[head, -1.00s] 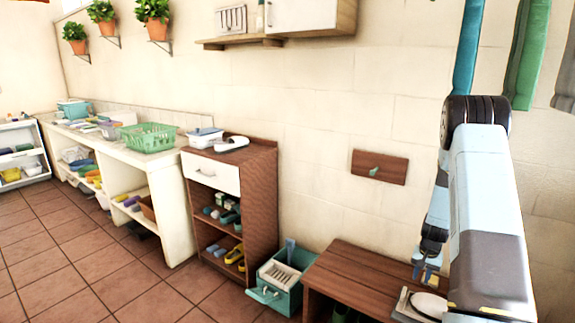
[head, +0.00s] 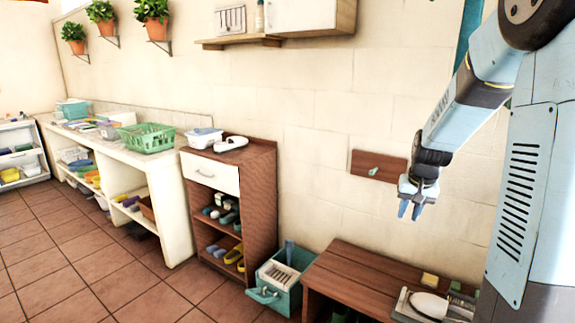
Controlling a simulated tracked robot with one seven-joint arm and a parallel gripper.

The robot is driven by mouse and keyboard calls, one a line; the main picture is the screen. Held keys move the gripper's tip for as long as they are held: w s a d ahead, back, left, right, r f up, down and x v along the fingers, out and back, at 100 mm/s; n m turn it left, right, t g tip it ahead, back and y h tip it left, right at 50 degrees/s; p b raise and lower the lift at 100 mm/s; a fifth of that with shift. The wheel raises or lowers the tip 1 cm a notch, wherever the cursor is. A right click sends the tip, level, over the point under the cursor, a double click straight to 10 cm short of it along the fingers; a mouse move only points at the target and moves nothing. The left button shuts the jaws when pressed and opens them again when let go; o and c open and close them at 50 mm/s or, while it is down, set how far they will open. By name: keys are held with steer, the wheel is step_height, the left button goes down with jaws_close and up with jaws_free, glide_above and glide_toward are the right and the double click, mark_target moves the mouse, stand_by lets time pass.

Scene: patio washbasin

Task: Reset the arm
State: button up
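My gripper (head: 417,209) hangs in the air at the right of the head view, pointing down, in front of the tiled wall. It is above the wooden bench and clear of it. Its two blue fingertips show a small gap between them, and nothing shows between them. My arm comes in from the upper right, with the elbow high and the forearm sloping down to the left.
A wooden bench (head: 352,278) stands below, with a tray (head: 405,302) holding a white item. A teal bin (head: 290,275) is on the floor beside it. A brown cabinet (head: 262,190) and a long white counter (head: 150,178) stand left. Tiled floor is clear at front left.

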steer(key=s+a+r+n+t, duration=0.1)
steer(key=s+a+r, duration=0.2)
steer(key=s, duration=0.6)
steer(key=s+a+r+n, duration=0.1)
steer(key=s+a+r, duration=0.3)
steer(key=s, duration=0.5)
steer(key=s+a+r+n+t, duration=0.1)
steer(key=s+a+r, duration=0.2)
steer(key=s+r, duration=0.4)
steer(key=shift+s+a+t, duration=0.2)
steer(key=shift+s+t, duration=0.1)
steer(key=shift+s, duration=0.65)
